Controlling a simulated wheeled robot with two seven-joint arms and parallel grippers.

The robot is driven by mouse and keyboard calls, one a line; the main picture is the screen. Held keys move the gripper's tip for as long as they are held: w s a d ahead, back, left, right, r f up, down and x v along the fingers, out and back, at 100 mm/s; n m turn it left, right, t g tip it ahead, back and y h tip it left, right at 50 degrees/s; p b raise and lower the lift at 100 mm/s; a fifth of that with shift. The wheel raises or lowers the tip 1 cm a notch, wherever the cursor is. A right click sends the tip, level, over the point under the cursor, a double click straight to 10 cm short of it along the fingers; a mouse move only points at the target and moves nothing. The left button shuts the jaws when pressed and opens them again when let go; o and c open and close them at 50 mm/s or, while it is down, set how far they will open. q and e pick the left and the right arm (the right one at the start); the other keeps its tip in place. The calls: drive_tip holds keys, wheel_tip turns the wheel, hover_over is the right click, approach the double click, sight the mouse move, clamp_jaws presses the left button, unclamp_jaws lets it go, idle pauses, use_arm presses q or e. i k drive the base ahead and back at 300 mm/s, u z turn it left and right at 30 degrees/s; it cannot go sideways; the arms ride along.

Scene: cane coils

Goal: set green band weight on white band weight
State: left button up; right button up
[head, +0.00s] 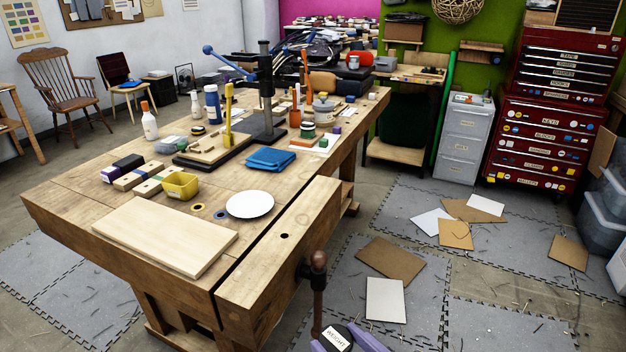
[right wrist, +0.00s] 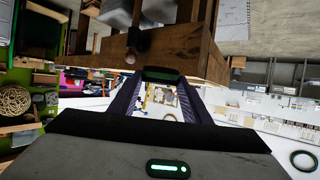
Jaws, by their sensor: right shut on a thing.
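A dark round weight (head: 337,337) with a white label reading "WEIGHT" is in my right gripper (head: 345,343) at the bottom edge of the head view. In the right wrist view a dark thing with a green band (right wrist: 162,75) sits between the purple fingertips of this gripper (right wrist: 163,88). The gripper is shut on it, off the table's front right side and clear of the tabletop. I cannot pick out the white band weight for sure among the small things on the table. My left gripper is not in view.
The wooden workbench (head: 262,235) carries a pale board (head: 152,235), a white plate (head: 250,204), blue cloths (head: 270,159), a yellow bin (head: 180,186) and several bottles and tools. A vice handle (head: 318,285) stands up near my right gripper. The bench's near right strip is mostly clear.

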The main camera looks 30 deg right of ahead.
sight(307, 123)
drive_tip(key=k, duration=1.15)
drive_tip(key=z, duration=1.05)
drive_tip(key=i, duration=1.3)
drive_tip(key=z, duration=1)
drive_tip(key=i, duration=1.95)
drive_tip(key=u, duration=0.85)
drive_tip(key=i, duration=1.05)
drive_tip(key=u, duration=1.1)
